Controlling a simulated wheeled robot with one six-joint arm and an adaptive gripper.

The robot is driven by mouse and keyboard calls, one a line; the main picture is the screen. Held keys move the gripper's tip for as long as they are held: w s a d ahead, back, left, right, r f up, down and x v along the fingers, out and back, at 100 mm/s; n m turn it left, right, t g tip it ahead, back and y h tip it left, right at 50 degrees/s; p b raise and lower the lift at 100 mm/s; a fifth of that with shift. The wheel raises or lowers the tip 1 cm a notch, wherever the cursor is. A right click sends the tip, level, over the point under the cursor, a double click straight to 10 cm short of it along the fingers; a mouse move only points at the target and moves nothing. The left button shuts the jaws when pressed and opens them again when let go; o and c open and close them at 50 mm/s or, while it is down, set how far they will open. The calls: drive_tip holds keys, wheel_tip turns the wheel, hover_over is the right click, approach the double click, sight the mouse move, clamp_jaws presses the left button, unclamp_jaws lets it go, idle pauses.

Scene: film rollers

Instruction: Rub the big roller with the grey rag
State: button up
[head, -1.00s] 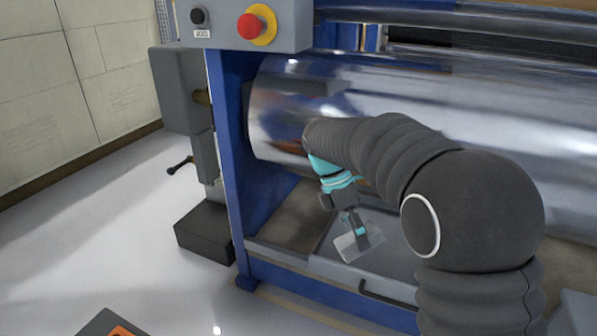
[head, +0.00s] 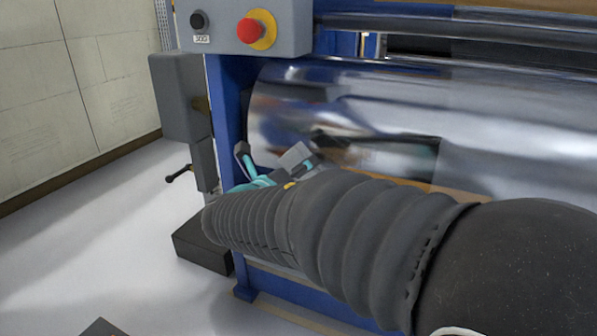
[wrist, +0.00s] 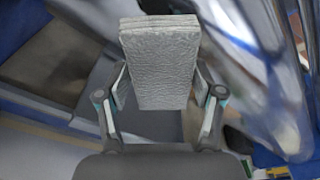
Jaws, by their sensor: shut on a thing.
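The big roller (head: 480,120) is a shiny metal cylinder lying across the blue machine frame in the head view. My gripper (head: 275,165) is in front of the roller's left end, pointing up toward it. It is shut on the grey rag (head: 296,157), a folded light-grey pad. In the wrist view the rag (wrist: 160,65) stands between the two fingers of my gripper (wrist: 160,95), and the roller (wrist: 265,70) curves past on the right. Whether the rag touches the roller cannot be told; it looks apart in the wrist view. My arm hides the roller's lower middle part.
A control box with a red stop button (head: 250,30) hangs above the roller's left end. The blue upright (head: 228,120) stands left of the roller. A black block (head: 200,240) lies on the floor.

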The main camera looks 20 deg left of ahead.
sight(319, 150)
drive_tip(key=shift+w+r, duration=0.1)
drive_tip(key=shift+w, duration=0.1)
drive_tip(key=shift+a+r+b+x, duration=0.15)
drive_tip(key=shift+b+x, duration=0.05)
drive_tip(key=shift+x, duration=1.2)
drive_tip(key=shift+a+r+b+x, duration=0.1)
drive_tip(key=shift+a+b+x, duration=0.05)
drive_tip(key=shift+x, duration=1.25)
drive_tip(key=shift+a+p+x, duration=0.2)
drive_tip(key=shift+p+x, duration=0.25)
drive_tip(key=shift+x, duration=0.7)
drive_tip(key=shift+d+r, duration=0.15)
drive_tip(key=shift+d, duration=0.05)
